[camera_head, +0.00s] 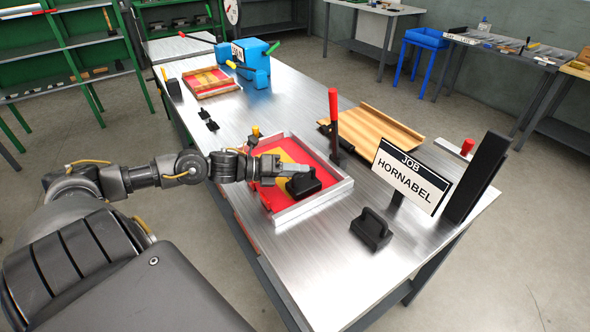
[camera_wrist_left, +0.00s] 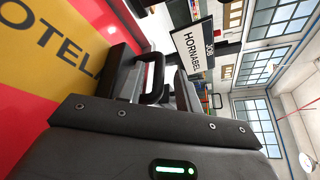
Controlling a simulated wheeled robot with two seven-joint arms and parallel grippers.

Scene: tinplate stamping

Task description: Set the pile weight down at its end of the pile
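A black pile weight with a loop handle (camera_head: 303,184) is at the near right end of the red and yellow sheet pile (camera_head: 268,195). It looks set on the pile, though the contact is partly hidden. The pile sits in a pale-edged tray (camera_head: 318,206). My left gripper (camera_head: 272,166) is at the weight's handle. In the left wrist view the handle (camera_wrist_left: 158,75) lies between the spread fingers (camera_wrist_left: 160,88), with a gap beside one finger. Yellow sheet with dark lettering (camera_wrist_left: 75,45) shows beside the weight. My right gripper is out of view.
A second black weight (camera_head: 372,229) stands on the metal table, in front of the HORNABEL sign (camera_head: 412,176). A red-handled lever (camera_head: 334,110) rises behind the tray, near a wooden board (camera_head: 375,135). A blue machine (camera_head: 250,62) and another tray (camera_head: 212,84) are farther back.

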